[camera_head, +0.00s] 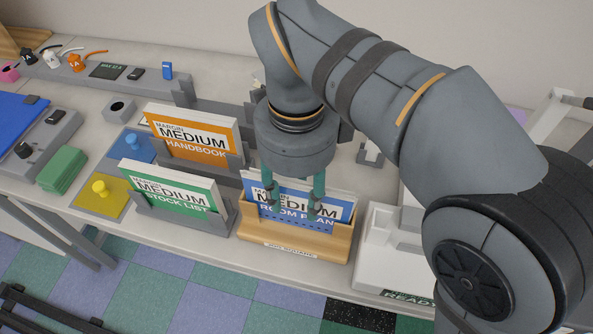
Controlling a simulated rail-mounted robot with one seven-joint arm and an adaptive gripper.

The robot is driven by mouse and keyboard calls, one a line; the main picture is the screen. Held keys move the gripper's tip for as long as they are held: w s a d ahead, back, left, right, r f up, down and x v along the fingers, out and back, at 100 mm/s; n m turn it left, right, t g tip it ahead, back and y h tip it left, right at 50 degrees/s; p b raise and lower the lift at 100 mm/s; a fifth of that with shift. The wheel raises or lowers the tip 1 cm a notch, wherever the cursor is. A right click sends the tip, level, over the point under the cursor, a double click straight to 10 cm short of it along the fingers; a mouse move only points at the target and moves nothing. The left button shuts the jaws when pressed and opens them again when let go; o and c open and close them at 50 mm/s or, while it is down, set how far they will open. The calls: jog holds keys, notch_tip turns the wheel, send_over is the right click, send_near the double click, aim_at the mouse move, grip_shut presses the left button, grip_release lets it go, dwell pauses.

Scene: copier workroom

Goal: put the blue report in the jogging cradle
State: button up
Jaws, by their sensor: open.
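The blue report (337,212), with "MEDIUM" and "ROOM PLAN" on its cover, stands leaning back in a tan cradle (325,247). The cradle has a small white label on its front, too small to read surely; I take it for the jogging cradle. My gripper (293,208) points down at the report, its two teal fingers apart in front of the cover. The fingers hide parts of the cover and the wrist hides what is behind. I cannot tell whether the fingers touch the report.
The orange handbook (192,139) and green stock list (172,192) stand in grey holders to the left. A white device (385,258) marked "READY" is close on the right. Farther left are blue and yellow pads with knobs and a green stack (62,170). The table's front edge is near.

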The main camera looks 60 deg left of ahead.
notch_tip(320, 180, up, 11)
jog(key=shift+r, duration=0.1)
dwell(0.3)
dwell(0.5)
jog(key=shift+d+f, duration=0.1)
jog(key=shift+f, duration=0.65)
notch_tip(320, 180, down, 10)
jog(key=shift+f, duration=0.25)
jog(key=shift+r, duration=0.15)
